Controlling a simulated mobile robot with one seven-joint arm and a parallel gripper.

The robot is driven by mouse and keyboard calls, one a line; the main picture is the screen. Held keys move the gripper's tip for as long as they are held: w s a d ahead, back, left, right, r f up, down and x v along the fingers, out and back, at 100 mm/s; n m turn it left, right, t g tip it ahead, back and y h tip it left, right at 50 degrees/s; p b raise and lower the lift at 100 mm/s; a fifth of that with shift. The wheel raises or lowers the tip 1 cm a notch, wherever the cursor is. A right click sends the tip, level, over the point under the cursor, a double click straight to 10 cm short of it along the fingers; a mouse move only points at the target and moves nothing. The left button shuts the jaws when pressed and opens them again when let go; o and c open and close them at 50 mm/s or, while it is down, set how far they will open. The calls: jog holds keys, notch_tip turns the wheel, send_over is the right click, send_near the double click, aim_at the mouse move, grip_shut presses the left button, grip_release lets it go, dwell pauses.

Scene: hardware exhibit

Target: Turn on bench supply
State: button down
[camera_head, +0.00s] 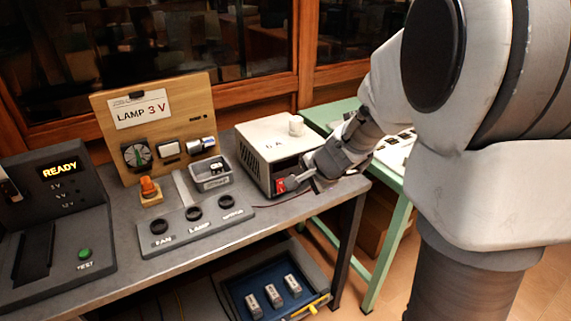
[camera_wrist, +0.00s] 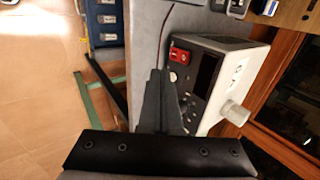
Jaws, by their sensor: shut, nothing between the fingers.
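The bench supply (camera_head: 262,142) is a white box with a dark front, at the right end of the grey bench. It also shows in the wrist view (camera_wrist: 239,82). A red switch (camera_head: 280,184) sits low on its front, and it shows clearly in the wrist view (camera_wrist: 180,56). The dark display window (camera_wrist: 207,72) shows no lit digits. My gripper (camera_head: 293,183) is shut and empty, its tips in front of the supply close to the red switch. In the wrist view the fingertips (camera_wrist: 158,73) lie just beside the switch. I cannot tell whether they touch it.
A white knob-like cylinder (camera_head: 296,125) stands on the supply. To its left are a small grey bin (camera_head: 210,175), a socket panel (camera_head: 196,226), a lamp board (camera_head: 152,95) and a READY tester (camera_head: 60,215). A blue tray (camera_head: 240,300) lies below. A green table (camera_head: 330,112) stands behind right.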

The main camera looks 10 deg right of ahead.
aim_at(281, 185)
jog(key=x, duration=0.2)
jog(key=b+x, duration=0.1)
jog(key=x, duration=0.2)
jog(key=w+x, duration=0.1)
jog(key=x, duration=0.1)
jog(key=shift+w+a+r, duration=0.15)
jog(key=shift+a+r, duration=0.05)
jog(key=shift+r, duration=0.05)
jog(key=shift+w+a+f, duration=0.15)
jog(key=shift+w+a, duration=0.05)
jog(key=shift+w, duration=0.45)
jog(key=shift+f+b, duration=0.15)
jog(key=shift+b, duration=0.3)
jog(key=shift+w+f+b, duration=0.1)
jog(key=shift+f+b, duration=0.15)
jog(key=shift+b, duration=0.85)
jog(key=shift+r+t, duration=0.1)
jog(key=shift+t, duration=0.2)
jog(key=shift+r, duration=0.2)
jog(key=shift+r, duration=0.1)
jog(key=shift+w+r+p, duration=0.1)
jog(key=shift+r+p, duration=0.65)
